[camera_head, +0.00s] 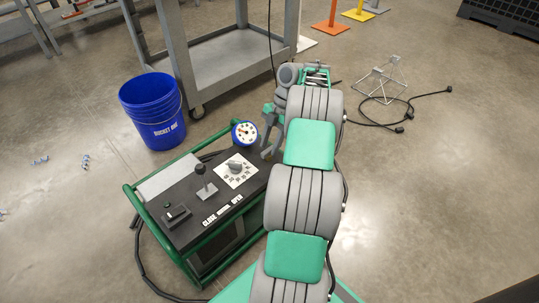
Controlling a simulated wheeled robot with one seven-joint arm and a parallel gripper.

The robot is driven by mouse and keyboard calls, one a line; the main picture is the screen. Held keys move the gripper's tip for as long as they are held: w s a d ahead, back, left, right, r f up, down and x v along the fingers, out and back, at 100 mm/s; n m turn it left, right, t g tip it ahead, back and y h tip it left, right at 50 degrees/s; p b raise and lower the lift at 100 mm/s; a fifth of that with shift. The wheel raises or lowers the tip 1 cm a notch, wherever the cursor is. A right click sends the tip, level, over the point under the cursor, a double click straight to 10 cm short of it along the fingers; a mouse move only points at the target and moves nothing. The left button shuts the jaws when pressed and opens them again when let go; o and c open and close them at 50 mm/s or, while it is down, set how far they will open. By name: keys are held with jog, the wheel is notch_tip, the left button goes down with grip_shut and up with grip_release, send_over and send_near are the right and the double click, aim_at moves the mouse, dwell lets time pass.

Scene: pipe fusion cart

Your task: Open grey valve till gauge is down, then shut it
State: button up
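The green-framed cart carries a black panel (183,188). A round gauge (245,132) with a blue rim and white face stands at the panel's back corner; its needle is too small to read surely. A grey knob (235,166), which looks like the grey valve, sits on a white marked plate in front of the gauge. My gripper (267,152) points down at the panel's right edge, just right of the gauge and knob, and seems apart from both. My arm partly hides it, so its opening cannot be told.
A black-topped lever (202,180) stands left of the knob, with a black switch (176,213) nearer the front left and CLOSE/OPEN labels in front. A blue bucket (153,112) and grey trolley (222,62) stand behind. A wire stand and cable (385,82) lie right; floor there is mostly free.

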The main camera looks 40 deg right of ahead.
jog(key=shift+a+f, duration=0.2)
jog(key=shift+f, duration=0.25)
grip_shut()
dwell(0.3)
